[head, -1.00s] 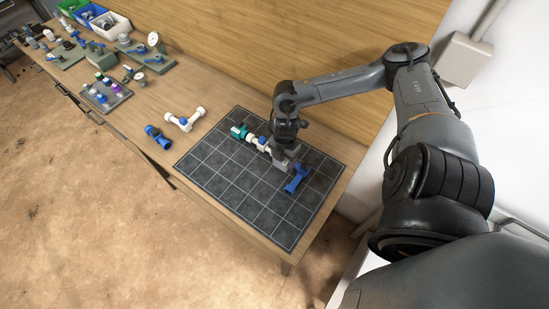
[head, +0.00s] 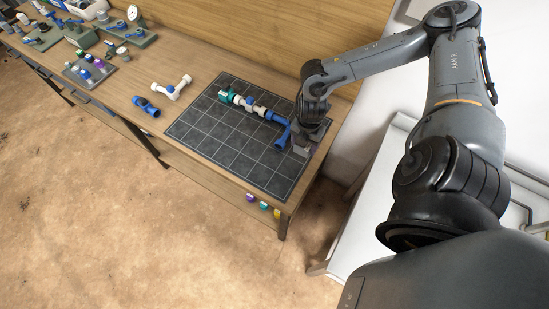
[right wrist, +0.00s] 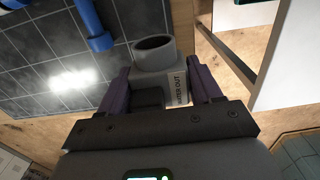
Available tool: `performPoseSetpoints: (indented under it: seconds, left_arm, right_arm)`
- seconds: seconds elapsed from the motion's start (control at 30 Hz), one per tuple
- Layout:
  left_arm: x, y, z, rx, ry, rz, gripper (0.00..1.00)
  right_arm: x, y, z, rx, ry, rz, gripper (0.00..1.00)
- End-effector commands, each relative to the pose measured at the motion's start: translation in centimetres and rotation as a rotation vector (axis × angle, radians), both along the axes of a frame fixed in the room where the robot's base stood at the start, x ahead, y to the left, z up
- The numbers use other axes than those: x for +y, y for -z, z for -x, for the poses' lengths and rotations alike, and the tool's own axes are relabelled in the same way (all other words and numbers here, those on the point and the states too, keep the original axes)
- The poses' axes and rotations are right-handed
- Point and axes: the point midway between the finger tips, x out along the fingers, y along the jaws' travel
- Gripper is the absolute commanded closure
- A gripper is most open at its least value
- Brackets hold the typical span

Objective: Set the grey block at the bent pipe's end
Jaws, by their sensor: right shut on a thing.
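The grey block (right wrist: 178,88) has a round open socket on top and a label reading "WATER OUT" in the right wrist view. My right gripper (right wrist: 160,92) is shut on it, one purple finger on each side. In the head view the right gripper (head: 306,146) holds the block (head: 299,151) near the mat's right edge, just right of the blue bent pipe (head: 283,137). The bent pipe ends the pipe line on the mat; its end also shows in the right wrist view (right wrist: 100,42), apart from the block. Whether the block touches the mat is unclear. My left gripper is not in view.
The line's teal piece (head: 224,96) and blue-and-white valve (head: 250,104) lie on the dark gridded mat (head: 205,125). A white tee (head: 173,88) and a blue fitting (head: 145,106) lie left of the mat. The wooden backboard (head: 230,40) stands behind.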

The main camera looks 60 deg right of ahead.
Motion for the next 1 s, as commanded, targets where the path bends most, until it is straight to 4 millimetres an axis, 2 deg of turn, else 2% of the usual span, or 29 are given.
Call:
performPoseSetpoints:
  seconds: [0.4, 0.6, 0.77, 1.0]
  left_arm:
    - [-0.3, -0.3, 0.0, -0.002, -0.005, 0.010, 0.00]
    - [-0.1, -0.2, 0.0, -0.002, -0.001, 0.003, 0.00]
    - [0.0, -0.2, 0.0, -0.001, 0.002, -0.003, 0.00]
    - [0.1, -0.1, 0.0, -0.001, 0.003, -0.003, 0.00]
  right_arm:
    - [2.2, 3.8, -6.8, -0.005, 0.000, -0.007, 0.86]
    - [2.8, 5.6, -9.5, -0.002, 0.002, -0.004, 0.86]
    - [3.1, 6.3, -10.6, -0.001, -0.001, -0.002, 0.86]
    - [3.1, 7.3, -10.7, 0.001, 0.000, -0.002, 0.86]
